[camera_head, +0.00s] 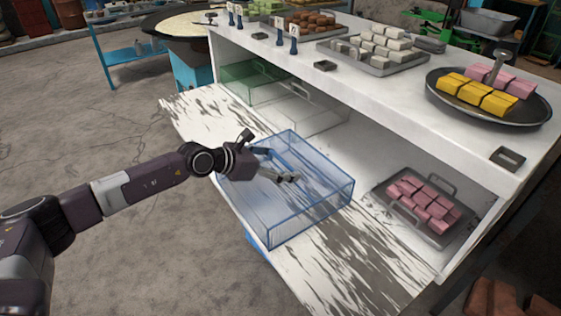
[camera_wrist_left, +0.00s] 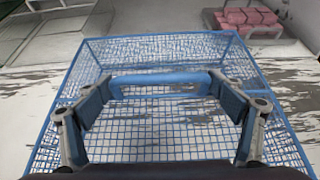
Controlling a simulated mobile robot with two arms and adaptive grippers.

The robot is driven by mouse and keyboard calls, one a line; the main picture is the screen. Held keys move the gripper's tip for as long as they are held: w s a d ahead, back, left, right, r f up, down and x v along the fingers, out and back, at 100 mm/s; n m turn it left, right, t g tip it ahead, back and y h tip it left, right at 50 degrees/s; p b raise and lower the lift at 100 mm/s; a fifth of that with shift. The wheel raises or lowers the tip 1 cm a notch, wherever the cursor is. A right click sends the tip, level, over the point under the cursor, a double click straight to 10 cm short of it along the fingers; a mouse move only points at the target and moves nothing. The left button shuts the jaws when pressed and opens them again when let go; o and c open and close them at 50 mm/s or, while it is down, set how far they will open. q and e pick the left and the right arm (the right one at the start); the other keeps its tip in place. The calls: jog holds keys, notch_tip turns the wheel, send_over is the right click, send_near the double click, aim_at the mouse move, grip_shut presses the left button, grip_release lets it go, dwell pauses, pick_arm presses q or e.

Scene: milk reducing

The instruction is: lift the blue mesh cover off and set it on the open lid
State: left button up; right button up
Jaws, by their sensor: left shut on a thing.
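The blue mesh cover (camera_head: 325,208) is a see-through box with blue edges. It is over the open lid (camera_head: 340,268), a worn white panel folded out from the front of the cabinet. My left gripper (camera_head: 287,174) is at the top of the cover, shut on its blue handle bar (camera_wrist_left: 160,78), with one finger towards each end. The cover looks level. I cannot tell whether its bottom edge touches the lid. The wrist view shows the mesh (camera_wrist_left: 160,130) around and below the handle. My right gripper is not in view.
Inside the cabinet, a tray (camera_head: 439,240) of pink blocks stands uncovered at right. A green cover (camera_head: 250,80) and a clear one (camera_head: 320,112) stand at left. The countertop (camera_head: 400,100) holds trays of blocks and a dark pan (camera_head: 532,113).

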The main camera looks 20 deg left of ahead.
pick_arm(q)
jog(key=shift+f, duration=0.2)
dwell(0.6)
jog(key=o, duration=1.6)
jog(key=shift+f, duration=0.1)
jog(key=shift+s, duration=0.1)
jog(key=v, duration=1.2)
